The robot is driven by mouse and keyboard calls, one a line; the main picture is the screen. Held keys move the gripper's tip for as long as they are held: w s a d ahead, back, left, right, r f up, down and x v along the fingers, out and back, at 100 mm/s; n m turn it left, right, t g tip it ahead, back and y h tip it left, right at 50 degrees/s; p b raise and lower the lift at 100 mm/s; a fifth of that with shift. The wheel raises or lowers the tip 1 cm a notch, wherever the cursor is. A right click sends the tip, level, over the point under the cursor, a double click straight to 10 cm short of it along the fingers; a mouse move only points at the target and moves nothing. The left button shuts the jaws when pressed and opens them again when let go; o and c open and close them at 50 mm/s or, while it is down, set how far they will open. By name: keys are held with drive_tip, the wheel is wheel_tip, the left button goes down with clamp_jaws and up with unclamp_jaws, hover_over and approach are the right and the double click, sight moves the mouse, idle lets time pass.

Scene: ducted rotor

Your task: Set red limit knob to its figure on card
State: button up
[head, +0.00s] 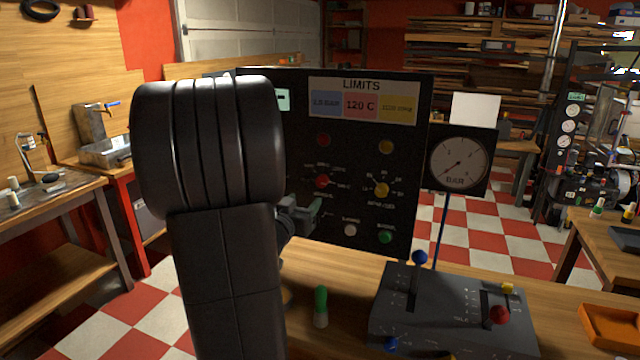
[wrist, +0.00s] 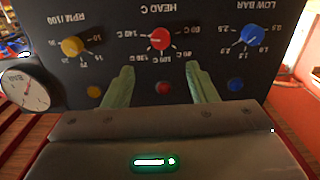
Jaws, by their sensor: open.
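The red knob (head: 322,181) sits on the upright black panel, left of a yellow knob. In the wrist view the panel is upside down and the red knob (wrist: 160,39) lies under the lettering HEAD C, with a ring of figures around it. Its exact setting is too small to read surely. The LIMITS card (head: 363,101) on the panel has a red field reading 120 C, between a blue and a yellow field. My gripper (head: 312,208) is open and empty in front of the panel. In the wrist view its green fingers (wrist: 161,76) are apart, pointing toward the red knob, not around it.
A yellow knob (wrist: 73,46) and a blue knob (wrist: 253,34) flank the red one; the blue one is hidden by my arm in the head view. A pressure gauge (head: 458,162) stands right of the panel. A lever box (head: 450,325) and a green-topped marker-like object (head: 320,305) are on the bench.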

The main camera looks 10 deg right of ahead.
sight(320, 183)
drive_tip(key=p+x, duration=0.1)
drive_tip(key=x, duration=1)
drive_tip(key=shift+w+d, duration=0.1)
drive_tip(key=shift+w, duration=0.05)
drive_tip(key=c, duration=1)
drive_tip(key=shift+o, duration=0.2)
drive_tip(key=shift+n+p, duration=0.4)
drive_tip(key=shift+p, duration=0.2)
drive_tip(key=n+p, duration=0.2)
drive_tip(key=shift+r+n+p, duration=0.15)
drive_tip(key=shift+n+p, duration=0.2)
drive_tip(key=shift+n, duration=0.05)
drive_tip(key=n+p, duration=0.2)
drive_tip(key=n, duration=0.2)
drive_tip(key=shift+p, duration=0.35)
drive_tip(key=shift+f+n+p, duration=0.2)
drive_tip(key=shift+n+p, duration=0.35)
drive_tip(key=shift+n, duration=0.55)
